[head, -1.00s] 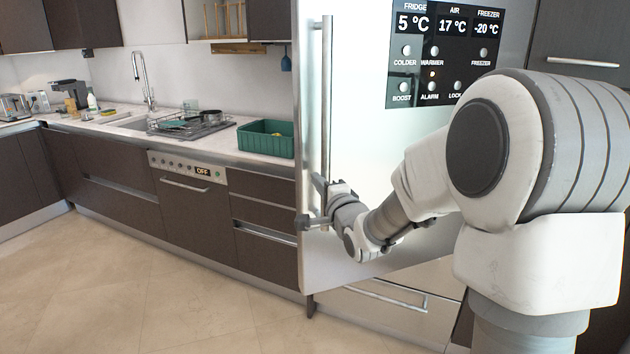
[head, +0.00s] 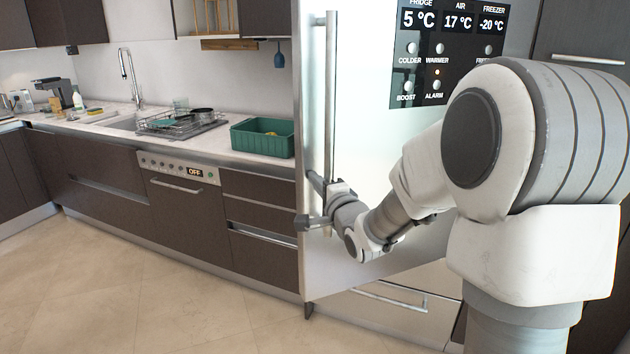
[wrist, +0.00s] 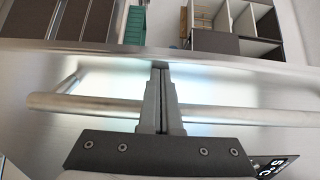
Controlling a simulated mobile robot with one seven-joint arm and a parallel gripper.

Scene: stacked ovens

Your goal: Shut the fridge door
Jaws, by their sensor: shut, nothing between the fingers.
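The fridge door (head: 385,150) is a pale metal panel that stands out from the cabinet line, ajar. Its long vertical handle (head: 330,95) runs near its left edge. My gripper (head: 318,190) is at the lower end of the handle, close against the door. In the wrist view the handle (wrist: 225,110) is a bar running across, and the shut fingers of my gripper (wrist: 160,68) cross it and reach toward the door edge (wrist: 245,62). Nothing shows between the fingers. Whether they press on the handle or door, I cannot tell. My arm hides part of the door.
A freezer drawer (head: 385,310) lies below the door. A counter with a green crate (head: 262,140) and a dish rack (head: 180,122) stands at left. The tiled floor (head: 150,280) at left is clear.

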